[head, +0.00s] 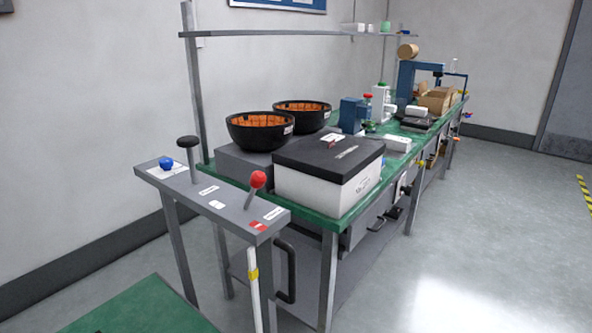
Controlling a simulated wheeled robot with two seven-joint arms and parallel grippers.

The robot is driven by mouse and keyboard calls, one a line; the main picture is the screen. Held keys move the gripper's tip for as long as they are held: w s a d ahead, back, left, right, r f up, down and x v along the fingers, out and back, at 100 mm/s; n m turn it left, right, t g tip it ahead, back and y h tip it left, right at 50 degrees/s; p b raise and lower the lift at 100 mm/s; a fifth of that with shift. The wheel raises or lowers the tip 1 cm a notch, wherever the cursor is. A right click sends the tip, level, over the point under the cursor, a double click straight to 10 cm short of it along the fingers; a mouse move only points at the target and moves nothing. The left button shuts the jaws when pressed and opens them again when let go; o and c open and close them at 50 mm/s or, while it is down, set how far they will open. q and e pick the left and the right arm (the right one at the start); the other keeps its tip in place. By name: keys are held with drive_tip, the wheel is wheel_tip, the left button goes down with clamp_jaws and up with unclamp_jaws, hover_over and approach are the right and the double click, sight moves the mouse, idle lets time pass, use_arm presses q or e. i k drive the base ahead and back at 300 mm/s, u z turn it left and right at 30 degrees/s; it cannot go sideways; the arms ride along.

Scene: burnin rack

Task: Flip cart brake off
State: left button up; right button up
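A narrow grey panel (217,202) on legs stands at the near left end of the workbench. It carries a red-ball lever (258,180) that leans to the right, a black-topped lever (188,148) that stands about upright, and a blue knob (166,163) on a white plate. Neither of my grippers is in view.
The green-topped workbench (337,217) runs to the back right. On it stand a white box with a black lid (328,180), two black bowls with orange insides (262,131) and several tools. A green surface (140,308) lies low at front left. The right floor is clear.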

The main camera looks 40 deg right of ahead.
sight(257, 180)
drive_tip(key=z, duration=0.1)
drive_tip(key=k, duration=0.65)
drive_tip(key=z, duration=1.15)
drive_tip(key=i, duration=0.55)
drive_tip(key=z, duration=0.05)
